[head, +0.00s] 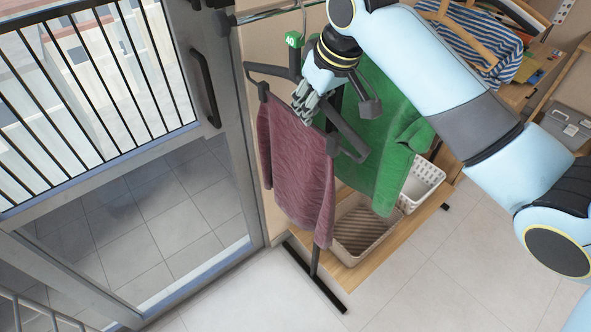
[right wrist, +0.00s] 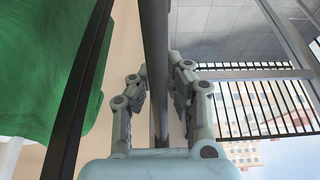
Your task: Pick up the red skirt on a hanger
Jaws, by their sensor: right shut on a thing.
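The red skirt (head: 293,165) is a dark red, wrinkled garment hanging by clips from a dark hanger (head: 262,70) in the head view. My right gripper (head: 304,104) is at the hanger's bar, just above the skirt's top edge, and is shut on the hanger. In the right wrist view a grey bar of the hanger (right wrist: 155,50) runs between the two fingers (right wrist: 160,95). The fingers hide part of the hanger in the head view. The skirt does not show in the right wrist view. My left gripper is in neither view.
A green garment (head: 378,150) hangs close behind the skirt. The rack's rail (head: 262,15) is above. A beige basket (head: 362,235) and a white basket (head: 424,180) stand on the wooden shelf below. A glass door with a handle (head: 204,88) is at left.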

